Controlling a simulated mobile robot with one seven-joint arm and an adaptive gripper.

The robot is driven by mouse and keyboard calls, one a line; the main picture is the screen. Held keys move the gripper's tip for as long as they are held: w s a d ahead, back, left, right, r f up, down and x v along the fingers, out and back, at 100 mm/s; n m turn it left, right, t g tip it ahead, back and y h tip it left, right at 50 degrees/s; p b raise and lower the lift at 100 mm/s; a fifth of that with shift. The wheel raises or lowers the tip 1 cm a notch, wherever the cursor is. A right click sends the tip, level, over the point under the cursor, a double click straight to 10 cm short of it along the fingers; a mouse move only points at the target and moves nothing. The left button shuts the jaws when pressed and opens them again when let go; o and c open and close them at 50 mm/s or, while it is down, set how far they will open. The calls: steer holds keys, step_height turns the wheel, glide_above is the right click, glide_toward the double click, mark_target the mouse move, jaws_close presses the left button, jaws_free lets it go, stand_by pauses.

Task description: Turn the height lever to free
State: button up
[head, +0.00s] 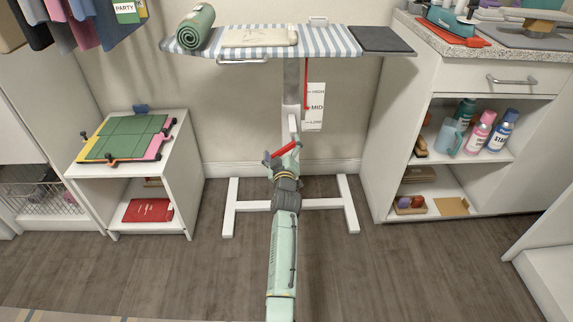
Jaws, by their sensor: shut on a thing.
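The red height lever (286,150) sits low on the white post of the ironing board (335,40), tilted up to the right. My gripper (283,160) is at the lever and shut on it; the fingers and wrist hide part of the lever and the post behind. A white height scale (316,108) hangs beside the post with high, mid and low marks. Its red pointer stands at MID. I see no readable free or lock label by the lever.
The board holds a rolled green towel (195,27), a folded cream cloth (260,36) and a dark pad (381,39). White feet (350,205) stand on the floor. A white side table (187,165) is left, a shelved counter (395,130) right. Floor between is clear.

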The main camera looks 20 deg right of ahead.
steer(key=n+b, duration=0.1)
steer(key=b, duration=0.1)
steer(key=f+n+b, duration=0.1)
steer(key=shift+s+d+f+n+b, duration=0.1)
steer(key=shift+d+f+n+b, duration=0.1)
steer(key=shift+d+n+b, duration=0.2)
steer(key=n+b, duration=0.3)
steer(key=shift+s+d+f, duration=0.1)
steer(key=shift+d+f, duration=0.05)
steer(key=shift+d, duration=0.15)
steer(key=shift+n+b, duration=0.3)
steer(key=shift+b, duration=0.05)
steer(key=o, duration=1.4)
